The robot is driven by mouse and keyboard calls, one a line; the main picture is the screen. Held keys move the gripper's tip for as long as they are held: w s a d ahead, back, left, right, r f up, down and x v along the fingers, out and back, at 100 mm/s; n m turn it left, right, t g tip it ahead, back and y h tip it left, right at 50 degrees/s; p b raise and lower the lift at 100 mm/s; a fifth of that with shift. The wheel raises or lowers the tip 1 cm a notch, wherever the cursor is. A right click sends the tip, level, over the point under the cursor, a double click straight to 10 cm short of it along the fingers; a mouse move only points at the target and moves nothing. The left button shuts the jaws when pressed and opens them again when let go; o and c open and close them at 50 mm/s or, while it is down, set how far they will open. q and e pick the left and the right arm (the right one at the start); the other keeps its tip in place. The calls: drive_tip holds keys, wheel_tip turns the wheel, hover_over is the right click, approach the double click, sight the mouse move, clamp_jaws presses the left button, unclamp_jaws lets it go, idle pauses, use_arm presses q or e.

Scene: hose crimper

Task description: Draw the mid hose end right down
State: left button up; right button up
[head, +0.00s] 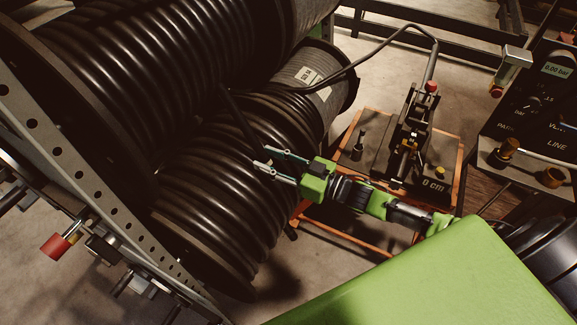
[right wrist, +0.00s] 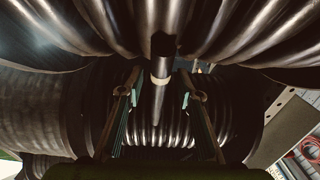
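A black hose end (head: 243,118) hangs down from the reels in front of the lower drum. In the right wrist view the hose end (right wrist: 161,47) points away between the two fingers, with a pale band (right wrist: 160,80) and a thinner grey length beyond it. My right gripper (head: 264,160) is at the lower tip of this hose end, its fingers apart. In the right wrist view the gripper (right wrist: 158,98) shows gaps between each finger and the hose, so it is not gripping. My left gripper is not in view.
A large upper reel (head: 130,70) and a lower reel (head: 215,190) of black hose fill the left. A crimper (head: 412,125) stands on an orange-edged cart (head: 345,133) at right. A perforated rack beam (head: 95,190) runs along the reels. A gauge panel (head: 545,100) stands far right.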

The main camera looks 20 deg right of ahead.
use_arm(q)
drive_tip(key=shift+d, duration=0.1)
use_arm(e)
drive_tip(key=v, duration=1)
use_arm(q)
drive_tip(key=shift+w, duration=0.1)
use_arm(e)
drive_tip(key=shift+s, duration=0.1)
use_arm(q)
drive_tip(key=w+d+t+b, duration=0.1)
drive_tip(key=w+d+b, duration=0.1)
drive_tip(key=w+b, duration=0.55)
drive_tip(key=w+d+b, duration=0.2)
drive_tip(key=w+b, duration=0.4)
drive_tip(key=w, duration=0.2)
use_arm(e)
wheel_tip(320, 180, down, 5)
drive_tip(key=t+y+b, duration=0.3)
drive_tip(key=t+b, duration=0.1)
drive_tip(key=b, duration=0.9)
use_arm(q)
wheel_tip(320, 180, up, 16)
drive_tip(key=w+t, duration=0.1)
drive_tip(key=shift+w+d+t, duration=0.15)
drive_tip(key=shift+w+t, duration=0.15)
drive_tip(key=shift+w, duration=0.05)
use_arm(e)
drive_tip(key=shift+g, duration=0.3)
drive_tip(key=x, duration=1.2)
drive_tip(key=shift+r, duration=0.2)
